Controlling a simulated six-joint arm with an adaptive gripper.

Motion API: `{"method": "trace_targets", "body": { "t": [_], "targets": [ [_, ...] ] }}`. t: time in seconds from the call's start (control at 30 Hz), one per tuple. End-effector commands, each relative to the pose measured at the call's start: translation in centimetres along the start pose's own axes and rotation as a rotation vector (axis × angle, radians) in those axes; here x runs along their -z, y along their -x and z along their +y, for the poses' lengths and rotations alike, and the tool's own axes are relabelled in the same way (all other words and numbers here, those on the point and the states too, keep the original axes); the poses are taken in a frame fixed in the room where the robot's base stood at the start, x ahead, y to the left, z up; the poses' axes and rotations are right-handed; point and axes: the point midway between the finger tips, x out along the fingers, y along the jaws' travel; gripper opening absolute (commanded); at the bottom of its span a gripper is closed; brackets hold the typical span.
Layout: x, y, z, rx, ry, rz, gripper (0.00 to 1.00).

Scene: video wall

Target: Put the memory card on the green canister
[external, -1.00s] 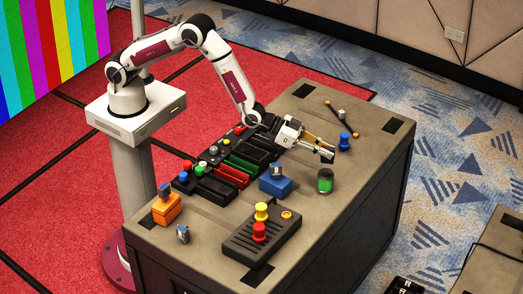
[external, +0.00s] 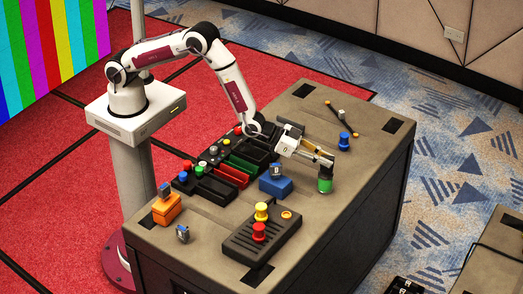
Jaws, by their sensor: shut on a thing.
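The green canister (external: 325,185) stands upright near the right edge of the table; its top is hidden behind my gripper's tips. My gripper (external: 326,164) reaches in from the left, right at the canister's top. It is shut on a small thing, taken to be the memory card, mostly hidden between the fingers. I cannot tell whether the thing touches the canister.
A blue block (external: 275,186) and an orange block (external: 166,209) each carry a small dark-blue item. Another small item (external: 182,234) lies on the table. A dark button box (external: 243,244) stands in front, a blue knob (external: 344,139) behind. Open bins (external: 232,171) line the left.

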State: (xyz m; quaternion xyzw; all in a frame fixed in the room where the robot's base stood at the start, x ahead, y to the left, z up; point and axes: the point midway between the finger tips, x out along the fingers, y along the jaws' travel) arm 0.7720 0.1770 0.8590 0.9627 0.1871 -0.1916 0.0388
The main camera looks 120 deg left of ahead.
Motion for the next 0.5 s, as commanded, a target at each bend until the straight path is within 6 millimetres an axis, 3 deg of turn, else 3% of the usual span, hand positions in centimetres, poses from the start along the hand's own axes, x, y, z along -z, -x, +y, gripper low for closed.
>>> {"method": "trace_targets", "body": {
  "t": [0.3, 0.33, 0.37, 0.5],
  "targets": [
    [-0.28, -0.12, 0.0, 0.0, 0.0, 0.0, 0.0],
    [-0.27, -0.12, 0.0, 0.0, 0.0, 0.0, 0.2],
    [-0.26, -0.11, 0.0, 0.0, 0.0, 0.0, 0.28],
    [-0.26, -0.11, 0.0, 0.0, 0.0, 0.0, 0.31]
  ]
}}
